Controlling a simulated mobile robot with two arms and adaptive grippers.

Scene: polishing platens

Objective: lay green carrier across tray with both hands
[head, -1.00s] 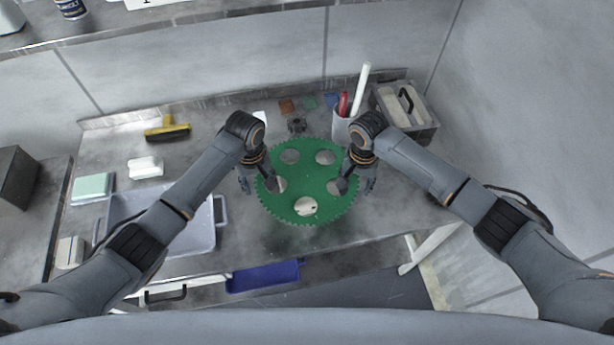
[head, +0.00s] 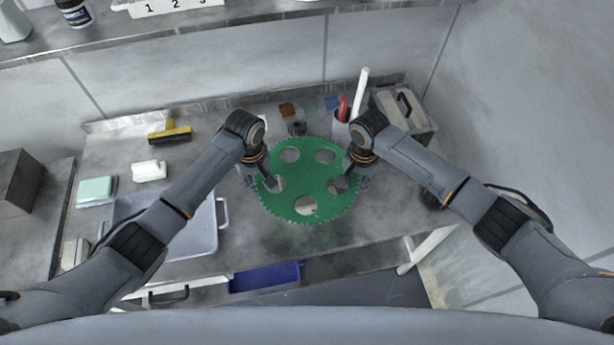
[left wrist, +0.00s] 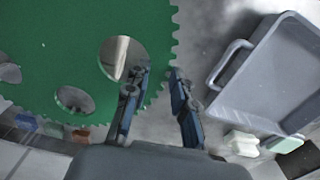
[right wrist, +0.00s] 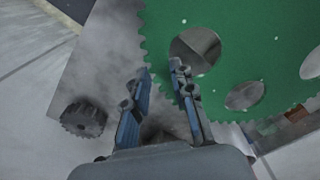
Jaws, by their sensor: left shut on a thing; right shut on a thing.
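The green carrier (head: 305,180) is a large toothed disc with several round holes. In the head view it is over the middle of the bench, right of the grey tray (head: 190,236). My left gripper (head: 262,184) is shut on the carrier's left edge, and my right gripper (head: 351,184) is shut on its right edge. The left wrist view shows the toothed rim (left wrist: 60,45) at the fingers, with the tray (left wrist: 268,78) beside it. The right wrist view shows the opposite rim (right wrist: 250,50). The carrier looks roughly level; its height above the bench is hard to judge.
A dark gear (right wrist: 83,118) lies near my right gripper. A white block (head: 149,170), a pale green block (head: 96,190) and a yellow-handled brush (head: 170,133) lie left. A holder with a red-handled tool (head: 343,110) and a grey box (head: 412,128) stand back right. A blue bin (head: 265,277) is below.

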